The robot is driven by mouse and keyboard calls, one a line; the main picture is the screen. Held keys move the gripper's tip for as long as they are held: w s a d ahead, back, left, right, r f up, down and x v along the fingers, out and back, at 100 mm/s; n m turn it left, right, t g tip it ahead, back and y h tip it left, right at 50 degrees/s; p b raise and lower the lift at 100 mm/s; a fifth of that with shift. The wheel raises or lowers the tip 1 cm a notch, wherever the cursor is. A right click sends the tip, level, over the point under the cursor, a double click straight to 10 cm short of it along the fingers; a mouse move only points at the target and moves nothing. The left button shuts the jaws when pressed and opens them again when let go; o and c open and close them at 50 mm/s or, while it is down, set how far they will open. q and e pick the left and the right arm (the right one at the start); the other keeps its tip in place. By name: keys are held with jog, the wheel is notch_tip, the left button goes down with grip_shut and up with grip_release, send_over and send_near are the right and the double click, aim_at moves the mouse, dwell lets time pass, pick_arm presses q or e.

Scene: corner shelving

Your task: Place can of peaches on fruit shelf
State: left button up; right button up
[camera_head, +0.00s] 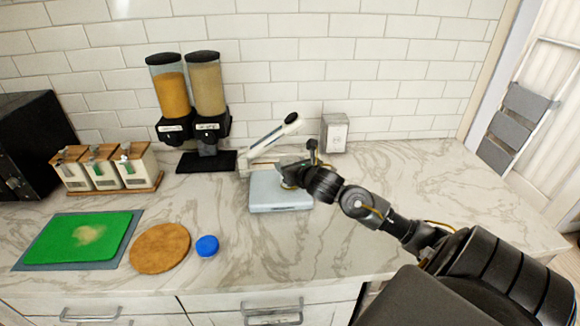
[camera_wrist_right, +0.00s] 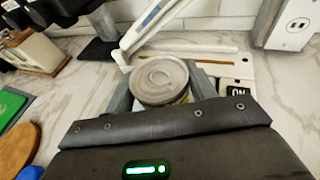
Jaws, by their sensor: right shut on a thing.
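A can (camera_wrist_right: 161,80) with a bare metal lid and a partly visible coloured label is between the fingers of my right gripper (camera_wrist_right: 163,88) in the right wrist view. The gripper is shut on it, and the dark gripper body hides the can's lower side. I cannot read the label, so I cannot tell if it is peaches. In the head view my right gripper (camera_head: 292,176) is over a pale blue-grey flat device (camera_head: 281,201) on the counter; the can is mostly hidden there. I cannot tell the gap below it. No fruit shelf shows. My left gripper is not in view.
Two dispensers (camera_head: 207,90), wooden-lidded canisters (camera_head: 104,166), a green board (camera_head: 80,237), a round brown board (camera_head: 160,248) and a blue lid (camera_head: 207,246) are left. The front-middle counter is clear.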

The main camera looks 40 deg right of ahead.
jog(key=shift+f, duration=0.15)
jog(key=o, duration=1.2)
jog(key=shift+o, duration=0.5)
